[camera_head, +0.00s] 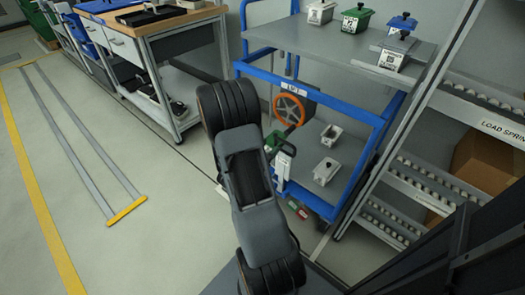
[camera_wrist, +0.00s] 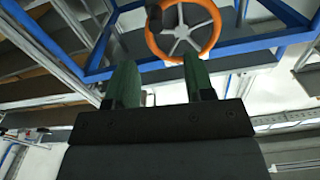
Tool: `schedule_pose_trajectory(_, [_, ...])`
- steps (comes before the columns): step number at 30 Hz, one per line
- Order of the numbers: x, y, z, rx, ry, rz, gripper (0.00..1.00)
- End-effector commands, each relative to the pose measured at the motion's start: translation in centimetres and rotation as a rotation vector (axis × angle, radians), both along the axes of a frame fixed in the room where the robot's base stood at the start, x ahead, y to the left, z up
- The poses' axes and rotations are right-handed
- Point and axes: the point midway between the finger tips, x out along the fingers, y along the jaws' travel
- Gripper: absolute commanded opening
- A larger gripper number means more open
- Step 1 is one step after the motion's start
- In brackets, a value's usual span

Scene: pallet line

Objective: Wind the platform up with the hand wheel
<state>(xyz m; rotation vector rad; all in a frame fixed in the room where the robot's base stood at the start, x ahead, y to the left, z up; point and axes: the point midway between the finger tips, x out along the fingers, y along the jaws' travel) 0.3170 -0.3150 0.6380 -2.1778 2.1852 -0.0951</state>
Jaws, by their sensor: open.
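The orange hand wheel (camera_head: 289,110) with grey spokes is mounted on the front of the blue-framed lift stand, below its top. In the wrist view the wheel (camera_wrist: 184,28) is beyond my fingertips, with a dark knob at its upper left rim. My gripper (camera_head: 278,147) has green fingers and is below and in front of the wheel. In the wrist view my gripper (camera_wrist: 162,75) is open, with nothing between the fingers. The fingers look apart from the wheel. The grey platform (camera_head: 300,40) on top of the stand carries several small lidded containers.
Two pale containers (camera_head: 326,171) sit on the lower shelf within the blue frame (camera_head: 318,88). A roller rack (camera_head: 480,165) stands close on the right. A workbench (camera_head: 165,40) with drawers stands at left. The floor (camera_head: 120,150) at left is mostly clear.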

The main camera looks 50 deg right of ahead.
Motion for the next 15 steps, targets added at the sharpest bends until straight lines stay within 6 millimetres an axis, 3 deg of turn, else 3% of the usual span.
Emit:
schedule_pose_trajectory(6, [0.1,2.4,0.0,0.000,0.000,0.003,0.48])
schedule_pose_trajectory(15, [0.0,3.1,0.0,-0.001,0.000,0.001,0.48])
